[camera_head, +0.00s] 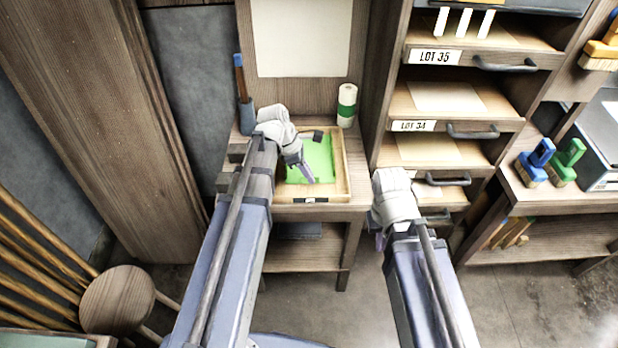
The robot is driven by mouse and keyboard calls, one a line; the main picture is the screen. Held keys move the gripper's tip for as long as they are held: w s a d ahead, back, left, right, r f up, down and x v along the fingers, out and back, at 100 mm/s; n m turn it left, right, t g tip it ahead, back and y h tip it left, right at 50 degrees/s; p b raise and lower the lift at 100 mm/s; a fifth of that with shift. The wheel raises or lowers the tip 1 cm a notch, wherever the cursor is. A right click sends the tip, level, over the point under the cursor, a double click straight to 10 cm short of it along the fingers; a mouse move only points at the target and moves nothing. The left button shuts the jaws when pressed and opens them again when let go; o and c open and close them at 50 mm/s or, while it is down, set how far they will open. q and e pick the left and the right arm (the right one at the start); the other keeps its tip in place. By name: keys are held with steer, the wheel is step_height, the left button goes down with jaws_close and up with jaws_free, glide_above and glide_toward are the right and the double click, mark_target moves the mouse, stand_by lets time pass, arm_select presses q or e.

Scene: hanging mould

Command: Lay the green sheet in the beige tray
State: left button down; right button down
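The green sheet (318,160) is in the beige tray (342,178), which sits on a small wooden table. The sheet appears to lie over the tray's floor; its left part is hidden behind my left gripper. My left gripper (309,178) is over the tray, with its fingers at the sheet. I cannot tell whether its fingers are apart or whether they touch the sheet. My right gripper (381,240) is to the right of the table, in front of the drawers, and its fingers are mostly hidden behind my own arm.
A paper roll with a green band (346,105) stands behind the tray's right corner. A blue brush-like tool (244,108) stands at the table's back left. A drawer cabinet (455,95) stands close on the right, a round stool (117,299) at lower left.

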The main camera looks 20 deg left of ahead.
arm_select(q)
steer(key=shift+f, duration=0.2)
steer(key=c, duration=1.1)
jaws_free()
steer(key=shift+r, duration=0.1)
steer(key=shift+o, duration=0.2)
steer(key=shift+r, duration=0.1)
steer(key=shift+p+v, duration=0.65)
steer(key=shift+v, duration=0.1)
steer(key=p+v, duration=1)
steer(key=v, duration=0.1)
steer(key=s+d+f+m+y, duration=0.1)
steer(key=s+d+m+y, duration=0.1)
steer(key=s+d+m, duration=0.5)
steer(key=s+d+f+m+g+y, duration=0.1)
steer(key=s+d+m+y, duration=0.2)
steer(key=m, duration=1.5)
steer(key=s+d, duration=0.4)
steer(key=d, duration=0.1)
steer(key=shift+s+d+y, duration=0.2)
steer(key=shift+s+y, duration=0.05)
steer(key=shift+y, duration=0.05)
